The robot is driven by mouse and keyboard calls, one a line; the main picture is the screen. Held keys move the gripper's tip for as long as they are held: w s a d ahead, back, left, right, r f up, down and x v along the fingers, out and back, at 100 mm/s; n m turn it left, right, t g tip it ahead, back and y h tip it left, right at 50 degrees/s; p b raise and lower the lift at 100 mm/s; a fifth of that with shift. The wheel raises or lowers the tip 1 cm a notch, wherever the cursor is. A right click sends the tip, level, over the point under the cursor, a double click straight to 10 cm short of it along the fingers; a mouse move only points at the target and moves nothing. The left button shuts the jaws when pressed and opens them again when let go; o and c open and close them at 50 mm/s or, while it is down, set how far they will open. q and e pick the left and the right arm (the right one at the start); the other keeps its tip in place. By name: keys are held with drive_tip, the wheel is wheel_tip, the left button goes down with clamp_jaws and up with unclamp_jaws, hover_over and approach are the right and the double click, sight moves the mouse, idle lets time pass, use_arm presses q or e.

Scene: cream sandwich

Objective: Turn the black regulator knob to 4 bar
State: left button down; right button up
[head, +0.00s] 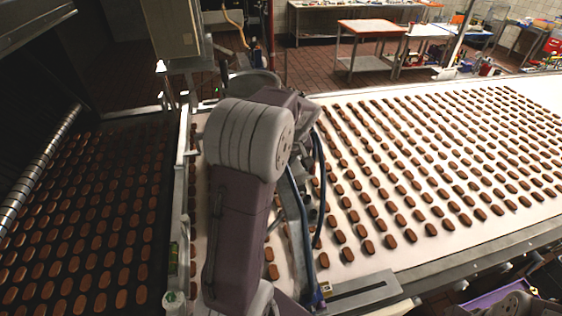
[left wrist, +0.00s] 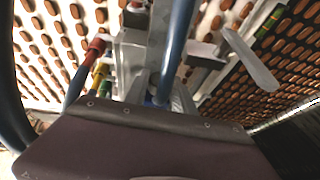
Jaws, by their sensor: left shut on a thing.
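My left arm (head: 245,190) reaches over the white belt in the head view and hides its own gripper there. In the left wrist view the fingers of my left gripper (left wrist: 168,100) show only partly, beyond the purple wrist housing. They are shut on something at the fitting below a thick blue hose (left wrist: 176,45). The black regulator knob is not clearly visible, and its scale cannot be read. The held thing is mostly hidden, but it sits where the knob would be. My right gripper is not in view.
The white conveyor belt (head: 440,238) carries rows of brown biscuits. A dark belt with more biscuits (head: 85,215) runs at left. Red and yellow fittings (left wrist: 98,52) and a grey lever (left wrist: 248,60) stand close around my left gripper. Blue hoses (head: 303,215) hang beside the arm.

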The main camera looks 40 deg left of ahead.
use_arm(q)
drive_tip(key=shift+w+d+f+g+y, duration=0.15)
drive_tip(key=shift+w+d+g+y, duration=0.05)
drive_tip(key=shift+g+y, duration=0.55)
drive_tip(key=shift+m+g, duration=0.3)
drive_tip(key=shift+g, duration=0.05)
drive_tip(key=c, duration=1.1)
unclamp_jaws()
drive_tip(key=shift+o, duration=0.2)
drive_tip(key=b+v, duration=0.3)
drive_tip(key=v, duration=0.6)
